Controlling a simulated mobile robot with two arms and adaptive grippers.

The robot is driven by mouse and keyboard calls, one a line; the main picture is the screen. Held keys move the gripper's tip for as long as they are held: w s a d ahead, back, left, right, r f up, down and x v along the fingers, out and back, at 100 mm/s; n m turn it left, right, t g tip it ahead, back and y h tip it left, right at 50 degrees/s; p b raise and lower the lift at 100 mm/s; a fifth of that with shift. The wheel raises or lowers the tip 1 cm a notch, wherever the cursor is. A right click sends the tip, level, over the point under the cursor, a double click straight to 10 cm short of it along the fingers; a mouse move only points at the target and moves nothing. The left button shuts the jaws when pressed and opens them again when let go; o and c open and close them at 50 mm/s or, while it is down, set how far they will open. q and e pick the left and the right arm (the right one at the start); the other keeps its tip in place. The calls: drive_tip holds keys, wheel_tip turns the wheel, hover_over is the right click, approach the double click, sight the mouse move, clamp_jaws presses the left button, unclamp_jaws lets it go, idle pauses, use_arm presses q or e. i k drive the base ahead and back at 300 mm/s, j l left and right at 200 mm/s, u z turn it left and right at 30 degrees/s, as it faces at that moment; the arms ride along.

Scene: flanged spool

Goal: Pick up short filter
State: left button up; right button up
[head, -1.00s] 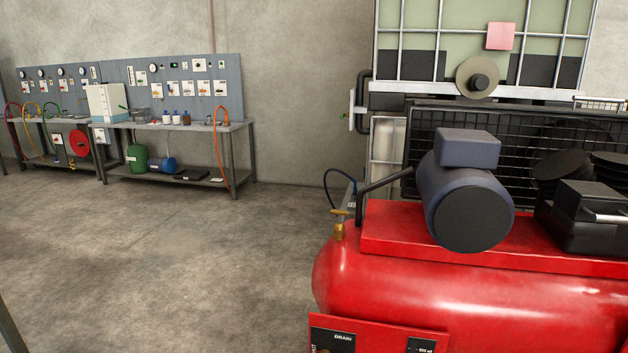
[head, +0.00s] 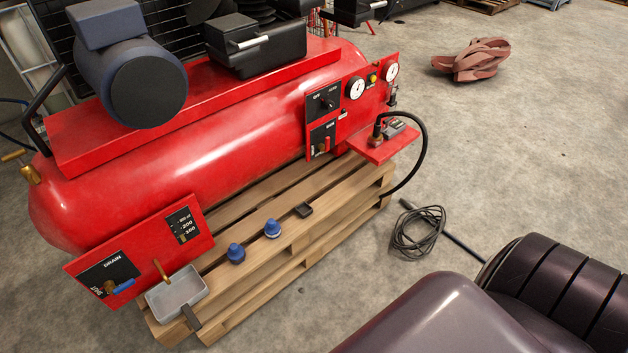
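Two small blue round-topped pieces stand on the wooden pallet in front of the red compressor tank. One blue piece (head: 236,253) is nearer the drain panel; the other blue piece (head: 272,228) is a little farther right and back. They look alike in shape, and I cannot tell which, if either, is the short filter. Neither of my grippers shows in the head view, so their opening cannot be seen.
The red compressor (head: 190,150) sits on the wooden pallet (head: 290,235). A grey tray (head: 177,292) lies at the pallet's front left corner. A small black block (head: 303,210) lies on the pallet. A coiled black cable (head: 418,236) and reddish straps (head: 474,60) lie on the floor.

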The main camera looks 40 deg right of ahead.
sight(272, 229)
drive_tip(key=z, duration=0.75)
